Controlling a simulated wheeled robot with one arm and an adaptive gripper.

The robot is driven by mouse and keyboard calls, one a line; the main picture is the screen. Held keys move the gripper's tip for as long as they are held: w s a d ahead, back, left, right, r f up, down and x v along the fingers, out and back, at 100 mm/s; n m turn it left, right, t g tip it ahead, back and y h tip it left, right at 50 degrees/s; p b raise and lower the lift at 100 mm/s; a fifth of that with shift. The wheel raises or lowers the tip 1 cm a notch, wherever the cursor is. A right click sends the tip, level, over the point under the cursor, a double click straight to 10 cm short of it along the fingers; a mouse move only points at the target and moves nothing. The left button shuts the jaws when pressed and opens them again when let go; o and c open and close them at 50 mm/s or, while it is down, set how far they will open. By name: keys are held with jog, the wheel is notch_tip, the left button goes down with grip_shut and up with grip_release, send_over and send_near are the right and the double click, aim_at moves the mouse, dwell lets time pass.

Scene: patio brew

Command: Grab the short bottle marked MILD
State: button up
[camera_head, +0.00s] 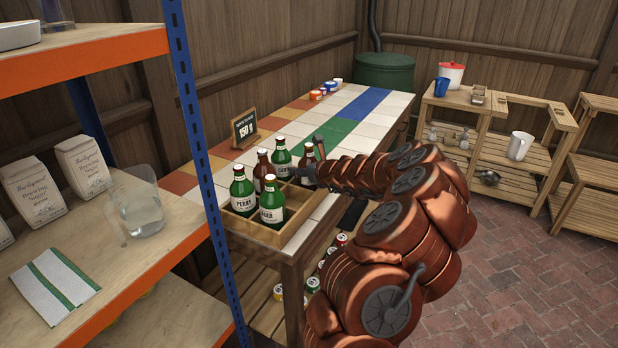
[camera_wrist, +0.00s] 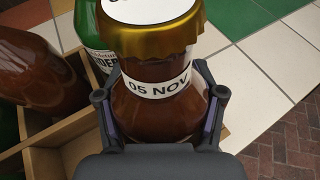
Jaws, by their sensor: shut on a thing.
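My gripper (camera_wrist: 160,105) is shut on a brown bottle (camera_wrist: 155,70) with a gold cap, a white disc on top and a neck label reading "05 NOV". Its two fingers lie on either side of the bottle. Its main label is hidden, so I cannot read MILD on it. In the head view this brown bottle (camera_head: 308,153) is at the right end of the wooden crate (camera_head: 256,235), partly behind my gripper. I cannot tell whether it still rests in its compartment.
Other bottles in the crate are a green PERRY bottle (camera_head: 242,196), a green LAGER bottle (camera_head: 271,210), a brown bottle (camera_head: 262,172) and another green bottle (camera_head: 281,160). A price sign (camera_head: 244,128) stands behind.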

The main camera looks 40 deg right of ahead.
jog(key=c, duration=0.7)
